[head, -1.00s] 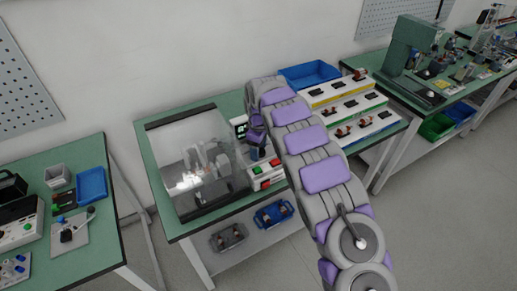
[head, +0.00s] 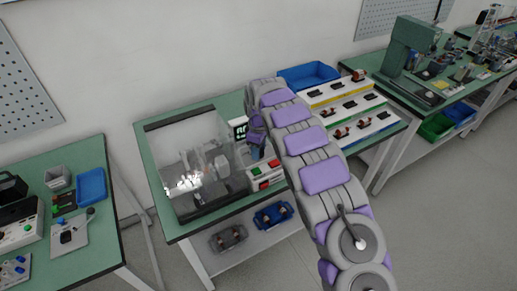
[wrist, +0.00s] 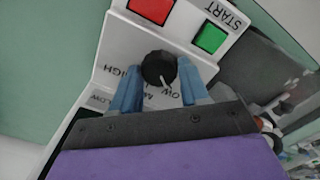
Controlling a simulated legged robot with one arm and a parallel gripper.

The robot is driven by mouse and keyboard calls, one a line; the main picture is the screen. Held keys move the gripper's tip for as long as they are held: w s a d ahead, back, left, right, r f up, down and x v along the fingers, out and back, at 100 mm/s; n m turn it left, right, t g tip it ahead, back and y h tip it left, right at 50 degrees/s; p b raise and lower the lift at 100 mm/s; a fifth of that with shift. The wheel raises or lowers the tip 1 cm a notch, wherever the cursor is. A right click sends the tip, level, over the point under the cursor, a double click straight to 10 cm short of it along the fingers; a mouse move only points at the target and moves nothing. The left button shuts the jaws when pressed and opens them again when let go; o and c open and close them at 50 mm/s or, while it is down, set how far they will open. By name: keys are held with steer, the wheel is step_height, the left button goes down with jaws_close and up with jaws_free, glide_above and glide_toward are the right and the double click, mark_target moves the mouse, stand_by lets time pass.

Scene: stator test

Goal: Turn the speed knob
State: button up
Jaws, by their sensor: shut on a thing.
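The black speed knob (wrist: 158,68) shows in the wrist view, with a white pointer line toward its lower right. It sits on a white control panel (wrist: 128,48) with partly covered lettering, "HIGH" to the left of the knob and "LOW" below it. The blue fingers of my gripper (wrist: 160,84) stand on either side of the knob, shut on it. In the head view the control box (head: 262,174) stands on the middle table, and my gripper (head: 256,138) is over its back part. The knob is hidden there by my arm.
The panel has a red button (wrist: 152,10) and a green START button (wrist: 210,38). A clear-covered machine (head: 195,165) stands left of the box. A tiered rack (head: 350,105) and a blue bin (head: 308,75) are to the right. A small display (head: 239,128) stands behind.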

steer(key=shift+a+r, duration=0.1)
steer(key=m+p, duration=0.2)
steer(key=shift+r+p, duration=0.15)
steer(key=shift+p, duration=0.15)
steer(key=m+p, duration=0.2)
steer(key=shift+m, duration=0.3)
steer(key=m+p, duration=0.3)
steer(key=m, duration=0.1)
steer(key=shift+w+m, duration=0.1)
steer(key=shift+m, duration=0.3)
steer(key=shift+f, duration=0.2)
steer(key=o, duration=1.1)
steer(key=shift+c, duration=0.2)
